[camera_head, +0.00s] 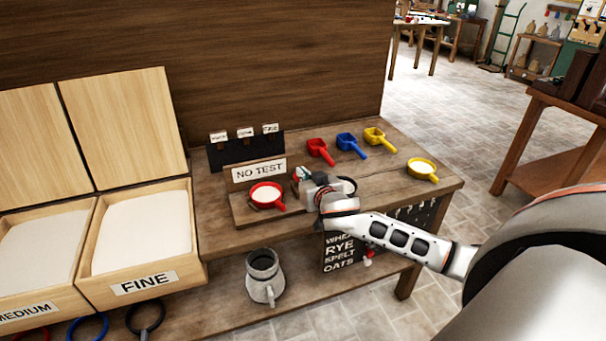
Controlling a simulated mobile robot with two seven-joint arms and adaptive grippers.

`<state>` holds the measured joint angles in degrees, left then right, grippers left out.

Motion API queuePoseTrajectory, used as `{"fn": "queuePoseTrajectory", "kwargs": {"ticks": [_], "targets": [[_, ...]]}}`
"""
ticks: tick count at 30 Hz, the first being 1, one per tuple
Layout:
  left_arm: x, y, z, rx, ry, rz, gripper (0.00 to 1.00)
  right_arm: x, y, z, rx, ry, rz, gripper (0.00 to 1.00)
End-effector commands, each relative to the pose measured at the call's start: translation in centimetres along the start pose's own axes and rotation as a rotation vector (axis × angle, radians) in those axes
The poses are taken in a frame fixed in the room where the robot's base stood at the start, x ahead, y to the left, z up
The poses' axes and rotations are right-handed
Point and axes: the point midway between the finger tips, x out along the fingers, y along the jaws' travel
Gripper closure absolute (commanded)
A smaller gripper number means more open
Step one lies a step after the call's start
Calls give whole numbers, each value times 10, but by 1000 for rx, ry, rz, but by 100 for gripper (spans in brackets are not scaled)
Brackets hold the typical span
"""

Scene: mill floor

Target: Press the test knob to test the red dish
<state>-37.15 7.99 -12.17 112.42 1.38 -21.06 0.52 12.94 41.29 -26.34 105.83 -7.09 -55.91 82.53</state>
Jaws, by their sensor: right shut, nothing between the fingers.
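The red dish (266,197), filled with white powder, sits on a raised wooden board (240,212) on the bench. A sign reading "NO TEST" (258,170) stands just behind it. My right gripper (304,180) is shut and empty, just right of the red dish, over the right part of the board. I cannot make out the test knob; the gripper may be covering it. A dark ring-like shape (348,183) shows partly behind the gripper; I cannot tell what it is. My left gripper is not in view.
Red (320,150), blue (350,144) and yellow (378,138) scoops lie at the back. A yellow dish (422,167) of white powder is at the right end. Open flour bins (150,283) stand left. A grey jug (263,275) is on the lower shelf.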

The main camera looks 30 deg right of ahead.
Motion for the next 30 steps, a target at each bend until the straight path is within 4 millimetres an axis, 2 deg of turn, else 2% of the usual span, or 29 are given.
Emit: {"fn": "queuePoseTrajectory", "kwargs": {"ticks": [8, 16, 30], "targets": [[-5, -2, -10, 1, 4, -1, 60, 4, -7, 8, 12, -1, -11, 100], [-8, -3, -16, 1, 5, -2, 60, 6, -1, 24, 5, -4, 0, 100], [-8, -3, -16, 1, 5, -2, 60, 6, 2, 30, -1, -8, 5, 100]]}}
